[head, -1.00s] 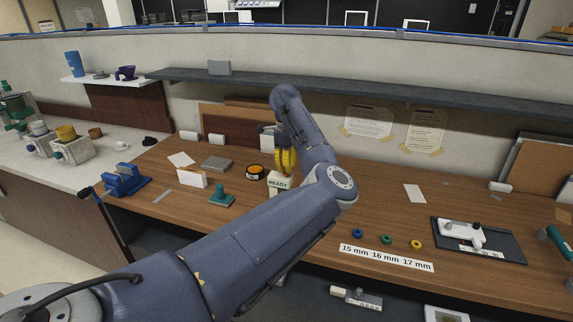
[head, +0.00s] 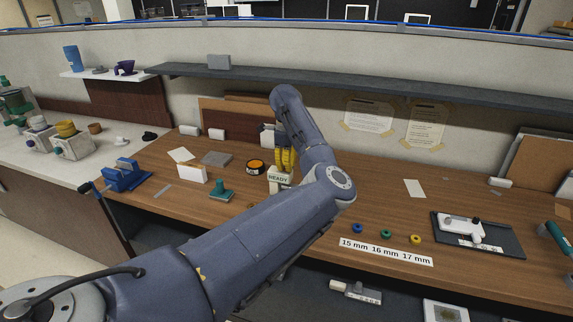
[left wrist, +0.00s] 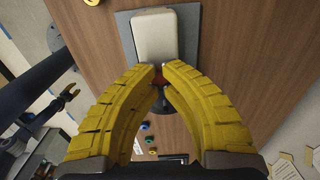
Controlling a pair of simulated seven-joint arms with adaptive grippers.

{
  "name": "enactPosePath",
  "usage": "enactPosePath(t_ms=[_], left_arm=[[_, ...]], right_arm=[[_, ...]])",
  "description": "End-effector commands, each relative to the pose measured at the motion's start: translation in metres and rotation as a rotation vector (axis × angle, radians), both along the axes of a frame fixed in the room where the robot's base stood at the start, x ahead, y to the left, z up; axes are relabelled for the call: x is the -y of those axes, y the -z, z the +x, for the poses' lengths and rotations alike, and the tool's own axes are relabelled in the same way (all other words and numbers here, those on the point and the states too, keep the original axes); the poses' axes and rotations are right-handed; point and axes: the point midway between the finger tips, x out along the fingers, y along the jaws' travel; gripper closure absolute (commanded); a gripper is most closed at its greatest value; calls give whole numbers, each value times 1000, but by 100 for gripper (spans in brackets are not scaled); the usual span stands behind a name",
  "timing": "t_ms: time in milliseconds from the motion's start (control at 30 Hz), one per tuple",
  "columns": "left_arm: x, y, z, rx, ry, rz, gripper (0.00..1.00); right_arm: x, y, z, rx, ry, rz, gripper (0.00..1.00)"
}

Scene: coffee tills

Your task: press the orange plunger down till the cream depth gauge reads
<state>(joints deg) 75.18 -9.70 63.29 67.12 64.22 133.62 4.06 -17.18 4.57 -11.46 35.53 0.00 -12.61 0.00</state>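My left gripper (head: 284,159) has yellow ribbed fingers and points down over the wooden counter, just behind and above the cream gauge (head: 279,178), whose face reads "READY". In the left wrist view, the finger tips (left wrist: 161,68) are drawn together, with only a thin gap. A cream block (left wrist: 166,35), which seems to be the gauge, lies on a grey plate just beyond the tips. A small red-orange part, perhaps the plunger (left wrist: 158,79), shows beneath the tips above a dark round piece. The fingers mostly hide it, so I cannot tell whether they touch it.
A black round tin with an orange top (head: 256,167) stands left of the gauge. A teal tamper (head: 222,190) and a blue clamp (head: 125,176) are farther left. Blue, green and yellow rings lie by the millimetre label (head: 386,251). A dark tray (head: 478,236) is at right.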

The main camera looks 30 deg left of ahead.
Motion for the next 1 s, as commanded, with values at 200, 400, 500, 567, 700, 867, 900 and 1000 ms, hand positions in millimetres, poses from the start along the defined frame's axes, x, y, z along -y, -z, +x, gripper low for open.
enactPosePath(t_ms=[200, 400, 500, 567, 700, 867, 900, 1000], left_arm=[[0, 0, 0, 0, 0, 0, 100], [0, 2, 0, -1, 0, 1, 100], [0, 5, 0, -1, 1, 1, 100], [0, 6, 0, -1, 1, 1, 100], [0, 6, 0, -2, 1, 0, 100], [0, 7, -1, -3, 1, -1, 100], [0, 7, -1, -3, 1, -1, 100], [0, 7, -1, -3, 1, -1, 100]], right_arm=[[0, 0, 0, 0, 0, 0, 56], [0, 0, 0, 0, 0, 0, 56], [0, 0, 0, 0, 0, 0, 56], [0, 0, 0, 0, 0, 0, 56], [0, 0, 0, 0, 0, 0, 56], [0, 0, 0, 0, 0, 0, 56], [0, 0, 0, 0, 0, 0, 56], [0, 0, 0, 0, 0, 0, 56]])
